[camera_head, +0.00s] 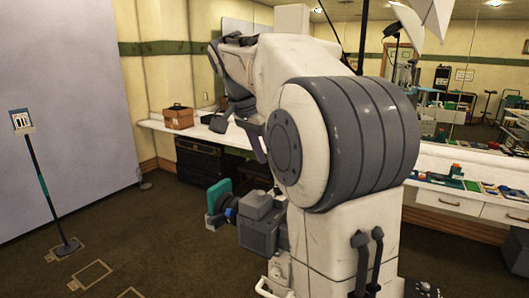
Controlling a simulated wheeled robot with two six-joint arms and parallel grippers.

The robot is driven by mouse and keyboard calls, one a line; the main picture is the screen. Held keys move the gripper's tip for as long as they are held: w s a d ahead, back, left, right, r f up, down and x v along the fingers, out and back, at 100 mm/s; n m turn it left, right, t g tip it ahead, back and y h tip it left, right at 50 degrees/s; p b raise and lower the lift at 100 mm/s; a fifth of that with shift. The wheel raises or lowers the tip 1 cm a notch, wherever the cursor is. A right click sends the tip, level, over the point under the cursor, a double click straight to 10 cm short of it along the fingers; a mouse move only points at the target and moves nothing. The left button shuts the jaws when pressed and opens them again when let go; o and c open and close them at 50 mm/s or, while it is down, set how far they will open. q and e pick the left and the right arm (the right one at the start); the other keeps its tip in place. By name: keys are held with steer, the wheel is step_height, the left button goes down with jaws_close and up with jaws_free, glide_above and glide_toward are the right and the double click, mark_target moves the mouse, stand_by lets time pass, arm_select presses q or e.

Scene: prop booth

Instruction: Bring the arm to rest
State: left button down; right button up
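A large white jointed arm (305,60) with grey joint covers (365,140) fills the middle and right of the head view, close to me. It rises from a thick white lower section (345,240), and its upper section reaches left and ends in dark curved parts (232,105) in the air. A dark grey boxy unit (262,225) with a teal part (218,195) juts left beside the lower section. The arm's foot is outside the picture or hidden. I see neither of my grippers.
A signpost (40,180) stands on the left floor near pale floor outlines (90,275). A counter with a brown box (178,117) and a dark cabinet (200,160) stand behind. Another counter (450,195) with small items is at right. The left floor is mostly clear.

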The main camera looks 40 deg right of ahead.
steer(key=shift+v, duration=0.95)
steer(key=shift+a, duration=0.1)
steer(key=s+a+f+n+t+y, duration=0.1)
steer(key=a+f+n+y, duration=0.1)
steer(key=a+f+n, duration=0.55)
steer(key=s+a+f+n+y, duration=0.1)
steer(key=a+f+n, duration=0.3)
steer(key=a, duration=0.7)
steer(key=s+a+f+n+y, duration=0.1)
steer(key=s+a+f+n, duration=0.4)
steer(key=s, duration=0.4)
steer(key=s+a+f+n+g+y, duration=0.1)
steer(key=s+a+f+n, duration=0.5)
steer(key=s+f, duration=0.3)
steer(key=shift+s+a+f+n+g+y, duration=0.15)
steer(key=shift+s+a+n+g+y, duration=0.15)
steer(key=shift+s+n, duration=0.35)
